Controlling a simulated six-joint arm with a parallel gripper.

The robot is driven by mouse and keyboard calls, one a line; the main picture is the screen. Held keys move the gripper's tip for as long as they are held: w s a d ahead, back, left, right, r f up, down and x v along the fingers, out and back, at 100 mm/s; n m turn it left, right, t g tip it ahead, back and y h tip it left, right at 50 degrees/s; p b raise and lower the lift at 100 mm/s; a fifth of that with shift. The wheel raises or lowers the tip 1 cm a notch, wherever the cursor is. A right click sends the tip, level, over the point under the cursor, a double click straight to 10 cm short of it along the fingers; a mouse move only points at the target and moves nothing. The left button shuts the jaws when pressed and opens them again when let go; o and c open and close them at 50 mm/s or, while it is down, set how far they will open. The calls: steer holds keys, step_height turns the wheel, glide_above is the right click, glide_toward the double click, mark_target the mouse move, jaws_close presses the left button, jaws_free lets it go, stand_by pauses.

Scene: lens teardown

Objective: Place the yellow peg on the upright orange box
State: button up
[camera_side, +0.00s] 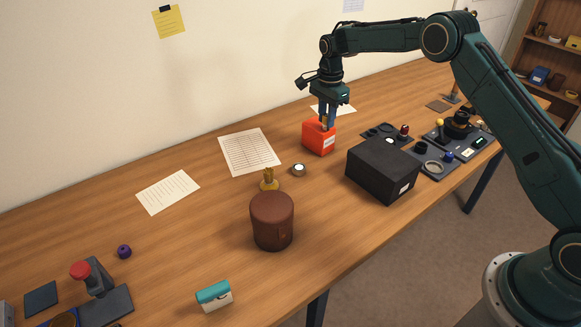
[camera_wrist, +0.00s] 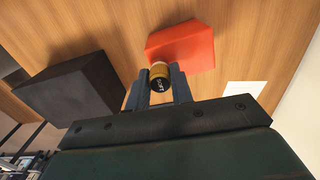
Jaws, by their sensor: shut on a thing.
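My gripper (camera_side: 326,116) points down right over the top of the box. In the wrist view my gripper (camera_wrist: 157,80) is shut on the yellow peg (camera_wrist: 159,71), which has a dark end with white lettering facing the camera. In the side view only a little of the peg (camera_side: 324,121) shows between the fingers. I cannot tell whether its lower end touches the box top.
A black box (camera_side: 382,170) stands to the right in front, with dark trays of parts (camera_side: 440,160) beyond it. Paper (camera_side: 248,152) lies left of the box.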

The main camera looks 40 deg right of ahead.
mark_target(326, 115)
steer(key=o, duration=0.9)
steer(key=shift+o, duration=0.2)
steer(key=shift+r, duration=0.1)
step_height(326, 115, up, 12)
stand_by(0.4)
